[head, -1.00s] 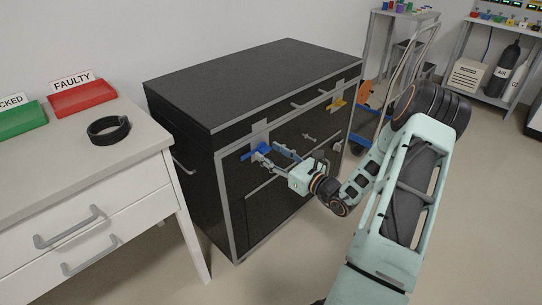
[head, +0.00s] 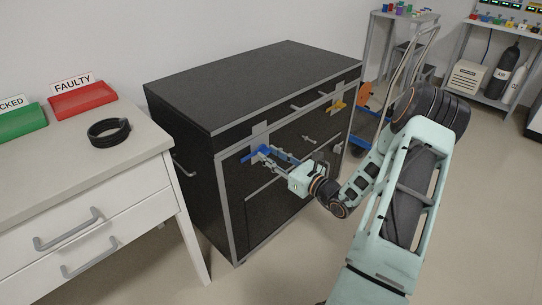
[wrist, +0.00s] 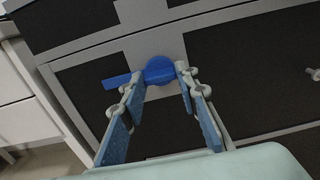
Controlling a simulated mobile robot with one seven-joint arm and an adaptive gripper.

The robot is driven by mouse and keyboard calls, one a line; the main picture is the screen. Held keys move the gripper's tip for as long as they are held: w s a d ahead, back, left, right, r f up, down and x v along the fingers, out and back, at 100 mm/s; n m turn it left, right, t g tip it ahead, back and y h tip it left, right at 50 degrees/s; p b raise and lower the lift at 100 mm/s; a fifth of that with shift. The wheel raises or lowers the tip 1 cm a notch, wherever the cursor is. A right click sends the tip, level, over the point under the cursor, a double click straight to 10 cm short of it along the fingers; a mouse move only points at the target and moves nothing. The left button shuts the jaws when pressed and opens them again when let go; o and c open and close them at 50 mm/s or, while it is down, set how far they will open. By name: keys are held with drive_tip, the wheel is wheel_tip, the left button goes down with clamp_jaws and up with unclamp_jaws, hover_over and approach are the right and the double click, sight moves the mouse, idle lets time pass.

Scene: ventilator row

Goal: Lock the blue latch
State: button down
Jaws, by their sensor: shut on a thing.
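The blue latch (head: 246,156) is on the front of the black cabinet, near its upper left corner, on a grey plate. In the wrist view the blue latch (wrist: 159,69) shows a round hub with a flat arm pointing left and slightly down. My gripper (head: 262,152) reaches it from the front right. In the wrist view my gripper (wrist: 160,75) has one fingertip on each side of the hub, shut on the latch. The left fingertip hides part of the latch arm.
A white drawer table (head: 110,165) with a black ring (head: 109,131) and red and green trays stands at the left. Open floor lies in front.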

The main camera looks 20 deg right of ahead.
drive_tip(key=shift+r+p, duration=0.1)
drive_tip(key=shift+p, duration=0.35)
drive_tip(key=m+p, duration=0.3)
drive_tip(key=shift+r, duration=0.1)
drive_tip(key=m+p, duration=0.5)
drive_tip(key=shift+m, duration=0.4)
drive_tip(key=m+p, duration=0.2)
drive_tip(key=m, duration=0.2)
drive_tip(key=shift+p, duration=0.4)
drive_tip(key=shift+f+m+p, duration=0.15)
drive_tip(key=shift+m+p, duration=0.3)
drive_tip(key=shift+m, duration=0.8)
drive_tip(key=shift+f+m+p, duration=0.1)
drive_tip(key=shift+m+p, duration=0.3)
drive_tip(key=shift+m, duration=0.85)
drive_tip(key=c, duration=1.5)
unclamp_jaws()
